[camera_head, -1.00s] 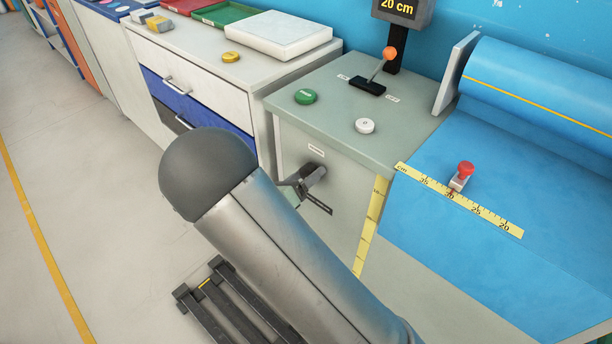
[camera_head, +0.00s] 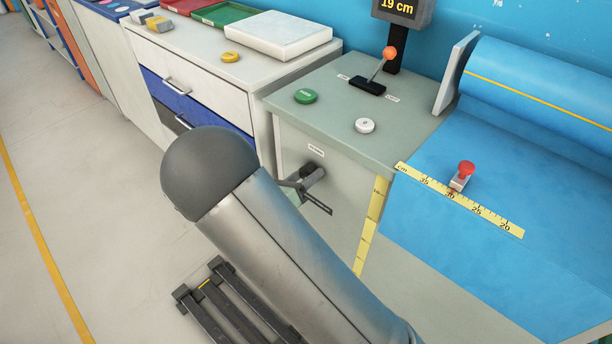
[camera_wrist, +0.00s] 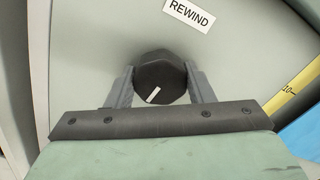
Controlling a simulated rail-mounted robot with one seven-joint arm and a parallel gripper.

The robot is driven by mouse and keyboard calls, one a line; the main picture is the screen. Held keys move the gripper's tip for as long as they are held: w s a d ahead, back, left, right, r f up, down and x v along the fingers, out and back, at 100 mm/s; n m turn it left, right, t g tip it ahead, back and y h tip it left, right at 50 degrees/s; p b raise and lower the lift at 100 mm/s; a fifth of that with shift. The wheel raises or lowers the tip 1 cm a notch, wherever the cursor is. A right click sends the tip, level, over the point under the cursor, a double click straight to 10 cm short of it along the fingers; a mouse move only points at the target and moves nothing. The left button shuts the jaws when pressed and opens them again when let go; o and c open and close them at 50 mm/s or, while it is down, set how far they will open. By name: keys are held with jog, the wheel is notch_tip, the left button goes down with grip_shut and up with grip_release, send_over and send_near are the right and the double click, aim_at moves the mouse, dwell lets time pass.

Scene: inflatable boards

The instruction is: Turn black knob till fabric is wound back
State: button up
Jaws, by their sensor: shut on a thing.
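The black knob (camera_wrist: 158,76) sits on the grey cabinet front below a REWIND label (camera_wrist: 193,14). Its white mark points down and left in the wrist view. My gripper (camera_wrist: 160,88) is shut on the knob, one finger on each side. In the head view my gripper (camera_head: 308,187) is at the cabinet front, partly hidden by my arm. The blue fabric (camera_head: 420,228) runs from the roll (camera_head: 540,90) over the table and hangs down its front. The display (camera_head: 398,8) reads 19 cm.
A yellow ruler (camera_head: 480,212) and a red-topped clamp (camera_head: 463,177) lie on the fabric. A lever with an orange ball (camera_head: 389,53), a green button (camera_head: 305,96) and a white button (camera_head: 365,125) are on the cabinet top. Drawers (camera_head: 205,90) stand to the left.

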jog(key=shift+s+f+m+b, duration=0.1)
jog(key=shift+m+b, duration=7)
jog(key=shift+m, duration=1.45)
jog(key=shift+f+m+b, duration=0.1)
jog(key=shift+m+b, duration=6.95)
jog(key=shift+m, duration=1.5)
jog(key=o, duration=1)
